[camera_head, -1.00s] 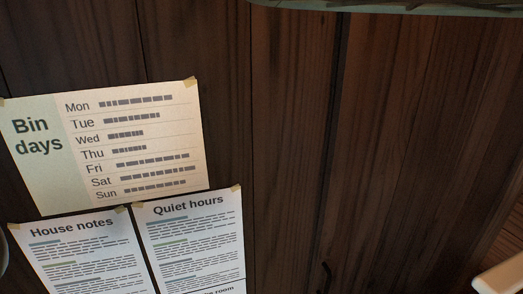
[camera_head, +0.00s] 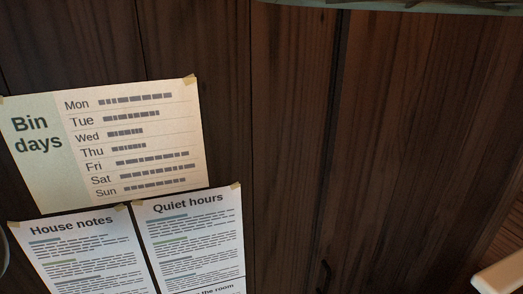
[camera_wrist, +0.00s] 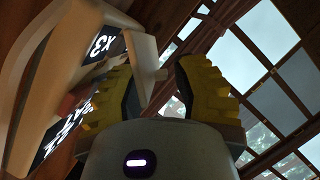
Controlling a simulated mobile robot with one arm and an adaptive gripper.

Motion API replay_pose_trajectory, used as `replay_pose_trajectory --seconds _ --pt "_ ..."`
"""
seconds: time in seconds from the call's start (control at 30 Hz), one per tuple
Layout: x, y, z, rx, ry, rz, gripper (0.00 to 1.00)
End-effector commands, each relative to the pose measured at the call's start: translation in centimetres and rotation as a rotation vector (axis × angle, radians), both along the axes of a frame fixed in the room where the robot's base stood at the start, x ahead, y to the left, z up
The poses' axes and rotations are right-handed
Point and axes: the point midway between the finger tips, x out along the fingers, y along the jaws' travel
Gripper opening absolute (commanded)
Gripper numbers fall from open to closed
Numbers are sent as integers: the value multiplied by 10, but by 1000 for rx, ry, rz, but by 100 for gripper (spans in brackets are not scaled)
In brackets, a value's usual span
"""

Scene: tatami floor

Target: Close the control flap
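In the wrist view, a cream-coloured casing (camera_wrist: 62,65) fills the left side, with dark panels bearing white markings, one like "x3" (camera_wrist: 101,43). A pale plate (camera_wrist: 143,52) stands out from it and reaches between the fingers of my gripper (camera_wrist: 172,72); it may be the control flap, but I cannot tell for sure. A small pale stub shows beside the plate. The two yellow ribbed fingers are spread apart, with a gap between the plate and the right finger. Contact with the left finger is unclear. The head view shows neither gripper nor flap.
In the head view, a dark wooden panelled surface (camera_head: 290,130) carries a bin-days sheet (camera_head: 130,140) and two notices (camera_head: 190,240). A pale edge (camera_head: 500,275) shows lower right. The wrist view has a gridded window (camera_wrist: 265,55) behind.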

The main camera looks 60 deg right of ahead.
Motion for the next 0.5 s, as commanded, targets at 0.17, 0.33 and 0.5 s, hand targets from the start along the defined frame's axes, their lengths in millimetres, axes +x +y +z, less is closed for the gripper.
replay_pose_trajectory --seconds 0.17,0.33,0.5 --pt "-11 -13 5 0 -2 -7 28" --pt "-26 -24 9 -1 0 -9 28" --pt "-43 -33 15 0 -1 -6 28"
